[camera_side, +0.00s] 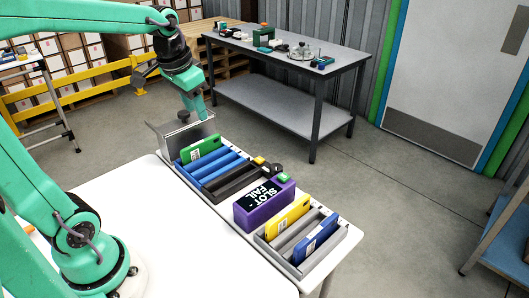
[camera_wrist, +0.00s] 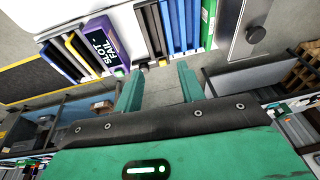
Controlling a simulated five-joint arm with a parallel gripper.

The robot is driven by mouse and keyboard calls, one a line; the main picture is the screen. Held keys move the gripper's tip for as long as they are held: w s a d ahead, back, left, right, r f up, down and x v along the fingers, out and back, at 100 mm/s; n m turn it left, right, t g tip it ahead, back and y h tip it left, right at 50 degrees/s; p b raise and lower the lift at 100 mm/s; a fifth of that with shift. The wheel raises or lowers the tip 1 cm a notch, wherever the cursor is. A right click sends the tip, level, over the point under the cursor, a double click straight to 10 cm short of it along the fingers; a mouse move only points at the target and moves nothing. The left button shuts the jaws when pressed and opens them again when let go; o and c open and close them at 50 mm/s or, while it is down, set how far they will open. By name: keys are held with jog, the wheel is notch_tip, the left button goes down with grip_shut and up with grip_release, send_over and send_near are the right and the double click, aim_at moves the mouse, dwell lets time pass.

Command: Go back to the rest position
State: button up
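My gripper (camera_side: 194,105) is above the metal tray at the far end of the white table. In the wrist view its two fingers (camera_wrist: 159,86) are apart with only floor showing between them. A green carton (camera_side: 205,147) leans in the blue slots (camera_side: 222,169) of a rack, beside black slots (camera_side: 235,186); it also shows in the wrist view (camera_wrist: 208,24). A yellow carton (camera_side: 287,217) and a blue carton (camera_side: 318,238) lean in a grey rack (camera_side: 292,262). A purple box (camera_side: 246,212) between the racks has a screen reading "SLOT FAIL".
The metal tray (camera_side: 166,140) with a dark knob stands behind the blue slots. The white table (camera_side: 190,235) is bare in front of the racks. A grey workbench (camera_side: 330,75) with small items stands farther back. A blue shelf (camera_side: 505,235) is at the right edge.

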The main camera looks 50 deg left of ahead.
jog(key=s+d+f+t, duration=0.1)
jog(key=s+d+t, duration=0.1)
jog(key=s+d, duration=0.5)
jog(key=shift+s+d+f+t+h, duration=0.3)
jog(key=shift+s+d+f+h, duration=0.1)
jog(key=shift+s, duration=1.15)
